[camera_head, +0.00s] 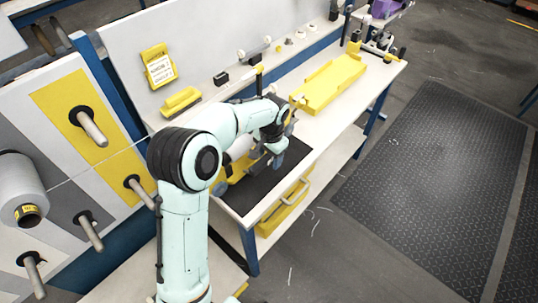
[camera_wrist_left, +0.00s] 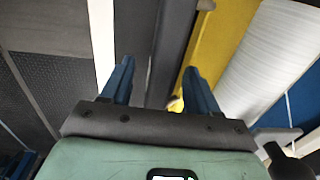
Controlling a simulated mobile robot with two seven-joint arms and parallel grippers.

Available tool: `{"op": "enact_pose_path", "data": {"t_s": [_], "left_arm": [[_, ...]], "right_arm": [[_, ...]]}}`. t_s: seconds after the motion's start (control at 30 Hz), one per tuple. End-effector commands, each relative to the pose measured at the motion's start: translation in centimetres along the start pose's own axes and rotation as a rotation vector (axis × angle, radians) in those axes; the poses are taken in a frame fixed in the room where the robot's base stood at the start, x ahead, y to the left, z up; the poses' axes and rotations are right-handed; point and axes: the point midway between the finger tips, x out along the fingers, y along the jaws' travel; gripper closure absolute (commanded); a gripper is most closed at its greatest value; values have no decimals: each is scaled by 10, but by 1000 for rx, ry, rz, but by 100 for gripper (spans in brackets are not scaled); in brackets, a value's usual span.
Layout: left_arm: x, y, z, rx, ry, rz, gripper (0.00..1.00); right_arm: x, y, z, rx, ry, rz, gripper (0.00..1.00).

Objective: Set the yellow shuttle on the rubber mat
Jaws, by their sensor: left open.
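The yellow shuttle (camera_head: 236,173) is on the near end of the workbench, partly hidden behind my left arm, on or over the black rubber mat (camera_head: 290,160). In the left wrist view the yellow shuttle body (camera_wrist_left: 215,45) carries a wide white wound bobbin. My left gripper (camera_head: 268,160) is low over the mat, beside the shuttle. In the left wrist view my left gripper (camera_wrist_left: 160,85) has its two blue fingers apart, with a dark grey bar between them and yellow beside the right finger. I cannot tell whether the shuttle's underside touches the mat. My right gripper is not in view.
A long yellow tray (camera_head: 328,84) lies farther along the bench. A yellow bin (camera_head: 286,208) hangs under the bench front. A panel with pegs and a grey spool (camera_head: 18,188) stands at left. Open floor with a dark textured mat (camera_head: 440,160) lies at right.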

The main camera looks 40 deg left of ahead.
Motion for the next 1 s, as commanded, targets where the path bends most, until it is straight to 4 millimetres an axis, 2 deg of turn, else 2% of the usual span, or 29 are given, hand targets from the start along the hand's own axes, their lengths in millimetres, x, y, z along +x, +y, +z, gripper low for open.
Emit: {"op": "enact_pose_path", "data": {"t_s": [0.13,0.23,0.5,0.7,0.83,1.0], "left_arm": [[-6,0,0,0,0,0,40],[-20,0,-1,0,4,-1,40],[-82,0,-2,1,8,-2,40],[-118,0,-1,1,6,-2,40],[-131,0,-1,1,5,-2,40],[-135,0,0,1,3,-2,40]], "right_arm": [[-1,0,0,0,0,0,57],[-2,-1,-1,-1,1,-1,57],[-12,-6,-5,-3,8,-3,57],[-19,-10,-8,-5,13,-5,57],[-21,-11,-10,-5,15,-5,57],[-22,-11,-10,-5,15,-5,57]]}}
